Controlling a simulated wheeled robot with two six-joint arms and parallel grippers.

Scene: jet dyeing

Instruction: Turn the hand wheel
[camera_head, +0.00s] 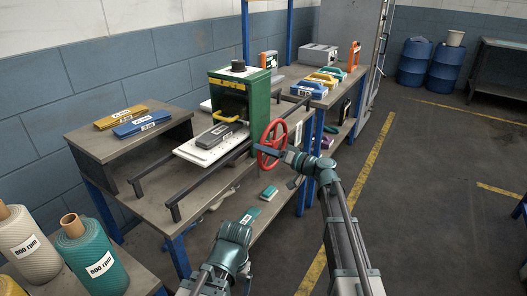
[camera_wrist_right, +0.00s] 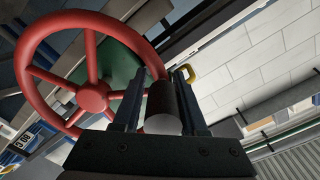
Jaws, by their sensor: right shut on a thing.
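The red hand wheel (camera_head: 271,144) is on the right side of a green machine (camera_head: 259,103), facing the aisle. In the right wrist view the spoked wheel (camera_wrist_right: 92,96) fills the left, with a dark cylindrical handle (camera_wrist_right: 162,101) near its rim. My right gripper (camera_head: 284,156) is at the wheel's right edge. Its two fingers (camera_wrist_right: 158,88) stand on either side of the handle and are shut on it. My left arm comes up from the bottom middle; its gripper (camera_head: 238,233) is low, apart from the wheel, and its jaws are not clear.
A white plate with a dark labelled block (camera_head: 221,135) sits at the machine's front between dark rails (camera_head: 205,186). A blue-legged bench (camera_head: 125,143) holds yellow and blue blocks. Labelled rolls (camera_head: 92,262) stand at lower left. The floor right of the yellow line is clear.

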